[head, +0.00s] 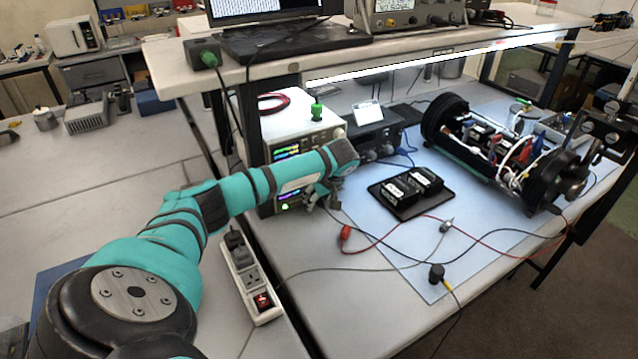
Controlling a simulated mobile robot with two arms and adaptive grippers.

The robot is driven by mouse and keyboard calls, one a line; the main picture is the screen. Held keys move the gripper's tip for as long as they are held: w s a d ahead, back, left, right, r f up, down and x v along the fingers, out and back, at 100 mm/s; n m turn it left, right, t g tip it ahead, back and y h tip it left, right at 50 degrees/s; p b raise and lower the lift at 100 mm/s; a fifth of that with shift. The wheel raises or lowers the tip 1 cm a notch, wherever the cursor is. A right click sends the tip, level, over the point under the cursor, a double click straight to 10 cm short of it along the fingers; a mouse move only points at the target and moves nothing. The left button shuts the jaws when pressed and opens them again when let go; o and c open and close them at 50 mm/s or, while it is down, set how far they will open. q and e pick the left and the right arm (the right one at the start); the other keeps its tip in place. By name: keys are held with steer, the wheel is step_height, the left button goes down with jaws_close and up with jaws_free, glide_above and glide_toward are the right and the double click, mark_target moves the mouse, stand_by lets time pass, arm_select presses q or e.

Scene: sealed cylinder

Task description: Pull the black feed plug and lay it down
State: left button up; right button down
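My teal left arm reaches in from the left, and its gripper (326,194) is at the front of the power supply (290,122), low on its right side. The wrist hides most of the fingers and the supply's lower front, so I cannot tell whether they are open or touching anything. No black plug can be made out at the fingers. A black plug-like piece (437,274) with a yellow lead lies on the blue mat's front edge. Another black plug (234,238) sits in the white power strip (246,272). My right gripper is out of view.
An opened cylinder (470,150) with exposed wiring lies at the right of the blue mat (400,240). A black tray (412,205) holds dark modules. Red and black leads with a red plug (345,232) cross the front. A shelf (400,50) overhangs the back. The left bench is largely clear.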

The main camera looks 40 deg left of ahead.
mark_target(323, 206)
arm_select(q)
steer(key=shift+c, duration=0.4)
jaws_close()
steer(key=shift+d, duration=0.15)
steer(key=shift+s+d+p, duration=0.2)
steer(key=shift+d+p, duration=0.15)
steer(key=shift+d, duration=0.3)
steer(key=shift+s+d+p, duration=0.2)
steer(key=shift+d+p, duration=0.15)
steer(key=shift+d, duration=0.3)
steer(key=shift+s+d+p, duration=0.2)
steer(key=shift+d+p, duration=0.1)
steer(key=shift+d, duration=0.45)
steer(key=shift+s+d+p, duration=0.2)
steer(key=shift+d+p, duration=0.05)
steer(key=shift+d, duration=0.45)
